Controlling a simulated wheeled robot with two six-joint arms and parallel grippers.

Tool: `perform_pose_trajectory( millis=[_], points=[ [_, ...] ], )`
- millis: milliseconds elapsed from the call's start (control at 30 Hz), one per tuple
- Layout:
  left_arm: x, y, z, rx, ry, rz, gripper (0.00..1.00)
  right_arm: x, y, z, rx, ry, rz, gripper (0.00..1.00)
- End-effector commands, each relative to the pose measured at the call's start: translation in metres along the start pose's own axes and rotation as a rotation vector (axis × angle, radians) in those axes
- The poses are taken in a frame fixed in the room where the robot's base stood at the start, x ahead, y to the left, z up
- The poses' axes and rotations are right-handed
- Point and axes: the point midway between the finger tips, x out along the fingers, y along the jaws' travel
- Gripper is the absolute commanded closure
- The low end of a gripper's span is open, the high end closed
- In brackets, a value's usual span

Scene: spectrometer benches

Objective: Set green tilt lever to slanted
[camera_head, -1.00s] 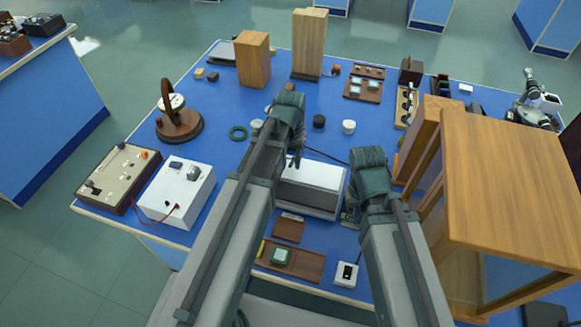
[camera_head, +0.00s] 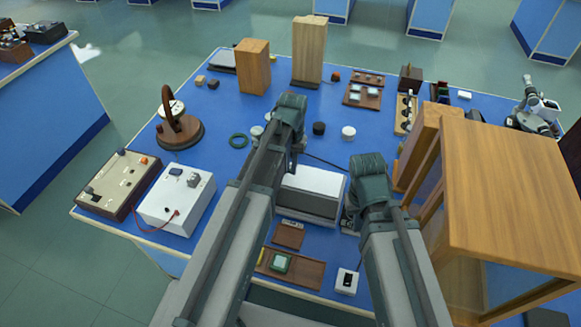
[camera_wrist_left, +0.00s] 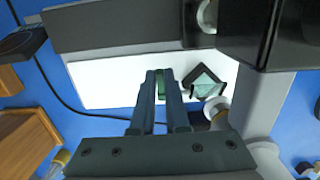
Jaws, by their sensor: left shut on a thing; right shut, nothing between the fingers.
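My left gripper (camera_wrist_left: 160,75) is shut on a narrow green lever (camera_wrist_left: 161,86), which shows between its fingertips in the left wrist view. The lever is in front of a white surface (camera_wrist_left: 105,82), and its lean cannot be told. In the head view my left arm reaches down to the left of the white-and-grey box (camera_head: 312,187), and the lever is hidden there. My right gripper's wrist end (camera_head: 368,178) is right of that box. Its fingers are shut and empty, mostly hidden behind the wrist.
A dark square piece with a pale green face (camera_wrist_left: 207,84) is just right of the left fingers. A large wooden frame (camera_head: 510,185) stands close to my right arm. A white meter box (camera_head: 178,203) is at left.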

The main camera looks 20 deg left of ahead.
Motion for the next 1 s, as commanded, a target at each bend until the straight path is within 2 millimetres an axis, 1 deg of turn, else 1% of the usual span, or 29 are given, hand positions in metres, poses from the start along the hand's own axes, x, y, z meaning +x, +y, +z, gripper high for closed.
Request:
perform_pose_trajectory(
  millis=[33,200,300,467,733,767,900,1000],
  points=[
    [-0.003,0.0,-0.009,0.0,-0.052,0.0,1.0,-0.001,0.0,0.0,0.0,0.0,0.0,1.0],
    [-0.006,0.0,-0.015,0.0,-0.219,0.0,1.0,0.004,0.0,0.0,0.0,0.0,0.0,1.0],
    [-0.007,0.0,-0.016,0.0,-0.289,0.0,1.0,0.008,-0.001,-0.001,0.0,0.0,0.0,1.0],
    [-0.01,0.0,-0.014,0.0,-0.338,0.0,1.0,0.009,-0.001,-0.001,0.0,0.0,0.0,1.0],
    [-0.011,0.0,-0.013,0.0,-0.339,0.0,1.0,0.008,-0.001,-0.001,0.0,0.0,0.0,1.0],
    [-0.011,0.0,-0.013,0.0,-0.339,0.0,0.84,0.008,-0.001,-0.001,0.0,0.0,0.0,1.0],
    [-0.011,0.0,-0.013,0.0,-0.339,0.0,0.59,0.008,-0.001,-0.001,0.0,0.0,0.0,1.0],
    [-0.011,0.0,-0.013,0.0,-0.338,0.0,0.57,0.008,-0.001,-0.001,0.0,0.0,0.0,1.0]
  ],
)
